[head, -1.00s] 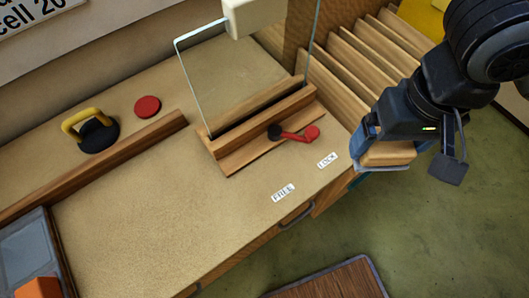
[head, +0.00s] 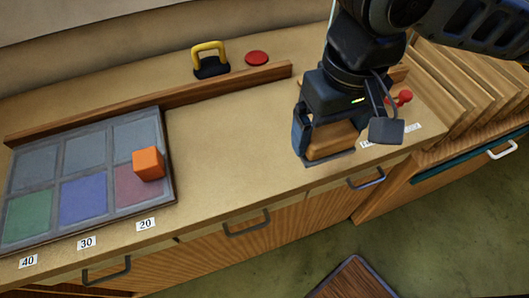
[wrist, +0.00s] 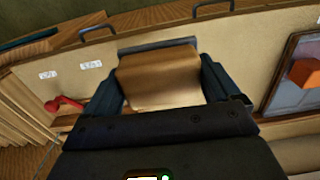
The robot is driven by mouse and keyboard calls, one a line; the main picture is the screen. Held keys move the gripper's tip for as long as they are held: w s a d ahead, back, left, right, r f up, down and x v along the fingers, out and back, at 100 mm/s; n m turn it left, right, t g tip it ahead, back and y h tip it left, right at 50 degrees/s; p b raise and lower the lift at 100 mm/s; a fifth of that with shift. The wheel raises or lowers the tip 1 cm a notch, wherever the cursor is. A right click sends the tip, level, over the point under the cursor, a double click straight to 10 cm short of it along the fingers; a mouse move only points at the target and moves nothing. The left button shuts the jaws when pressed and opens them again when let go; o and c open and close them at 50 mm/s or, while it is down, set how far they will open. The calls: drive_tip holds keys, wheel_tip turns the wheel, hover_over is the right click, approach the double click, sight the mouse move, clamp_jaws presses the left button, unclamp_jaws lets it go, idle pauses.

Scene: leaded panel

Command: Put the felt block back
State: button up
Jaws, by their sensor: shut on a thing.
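My gripper (head: 326,148) is shut on a wooden block with a thin grey layer along its lower face, which looks like the felt block (head: 334,141). The block also shows between the two blue-grey fingers in the wrist view (wrist: 160,78). My gripper holds it over the bench (head: 225,140), to the left of the red-handled lever (head: 401,97). The head view does not clearly show how high it is above the bench top. My arm hides most of the lever's wooden fixture.
Slanted wooden slats (head: 460,85) stand right. The middle bench is clear.

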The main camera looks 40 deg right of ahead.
drive_tip(key=w+a+f+b, duration=0.1)
drive_tip(key=b, duration=0.3)
drive_tip(key=shift+f, duration=0.15)
drive_tip(key=w+a+f, duration=0.1)
drive_tip(key=w, duration=0.1)
drive_tip(key=w+a+f+b, duration=0.1)
drive_tip(key=w+f, duration=0.1)
drive_tip(key=w, duration=0.1)
drive_tip(key=w+a+f, duration=0.1)
drive_tip(key=w, duration=0.2)
drive_tip(key=shift+w+f+b, duration=0.25)
drive_tip(key=shift+f+b, duration=0.1)
drive_tip(key=shift+f, duration=2.05)
drive_tip(key=o, duration=0.7)
drive_tip(key=shift+f, duration=0.1)
drive_tip(key=shift+c, duration=0.2)
wheel_tip(320, 180, up, 12)
drive_tip(key=shift+p, duration=0.45)
drive_tip(key=shift+s, duration=0.1)
